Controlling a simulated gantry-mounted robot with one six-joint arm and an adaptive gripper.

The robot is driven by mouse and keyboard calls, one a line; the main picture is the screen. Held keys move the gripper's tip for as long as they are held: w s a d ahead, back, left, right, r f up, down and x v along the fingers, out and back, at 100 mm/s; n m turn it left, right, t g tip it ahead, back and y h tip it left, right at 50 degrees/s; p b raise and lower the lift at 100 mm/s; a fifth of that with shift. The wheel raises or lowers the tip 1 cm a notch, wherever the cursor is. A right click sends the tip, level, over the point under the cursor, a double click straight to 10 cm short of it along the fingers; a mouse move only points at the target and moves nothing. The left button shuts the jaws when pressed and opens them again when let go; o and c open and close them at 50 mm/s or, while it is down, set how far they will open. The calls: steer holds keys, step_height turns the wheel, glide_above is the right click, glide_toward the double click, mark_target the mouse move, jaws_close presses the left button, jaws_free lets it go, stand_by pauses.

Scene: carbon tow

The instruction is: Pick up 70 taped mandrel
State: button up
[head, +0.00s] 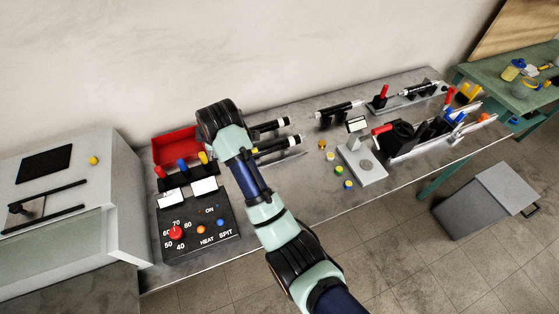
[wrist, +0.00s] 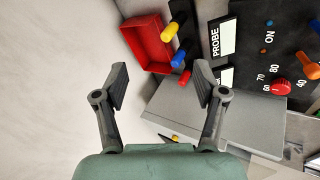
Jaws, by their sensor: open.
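My gripper (wrist: 162,82) is open and empty in the wrist view, with a finger on each side. In the head view it is hidden behind my wrist. Black-and-white rods that look like mandrels lie on the bench in the head view. Two of them, an upper one (head: 270,125) and a lower one (head: 277,146), are just right of my wrist and partly hidden by it. Another rod (head: 340,108) lies farther right, and one (head: 417,88) is at the far end. I cannot read which is the 70 or make out tape. No rod shows in the wrist view.
A red bin (wrist: 147,42) and a control box (head: 197,228) with red, blue and yellow handles stand left of my arm. A white cabinet (head: 120,200) is at far left. A grey stand (head: 362,166) and black racks (head: 398,137) occupy the bench's right part.

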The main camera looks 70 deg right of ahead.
steer(key=s+d+f+n+g+b, duration=0.1)
steer(key=s+d+f+b, duration=0.1)
steer(key=d+f+b, duration=0.25)
steer(key=s+d+f+n+g+b, duration=0.1)
steer(key=s+d+f+b, duration=0.2)
steer(key=d+f, duration=0.3)
steer(key=n+g+b, duration=0.1)
steer(key=b, duration=0.2)
glide_above(269, 147)
steer(key=s+a, duration=0.2)
step_height(269, 147, down, 3)
steer(key=shift+w+d+f+y+b, duration=0.2)
steer(key=shift+f+b, duration=0.25)
steer(key=shift+f, duration=0.2)
steer(key=shift+w+d+f+y+b, duration=0.1)
steer(key=shift+d+f+y+b, duration=0.1)
steer(key=shift+f+b, duration=0.35)
steer(key=b+x, duration=0.5)
steer(key=shift+w, duration=0.2)
steer(key=shift+r, duration=0.1)
jaws_close()
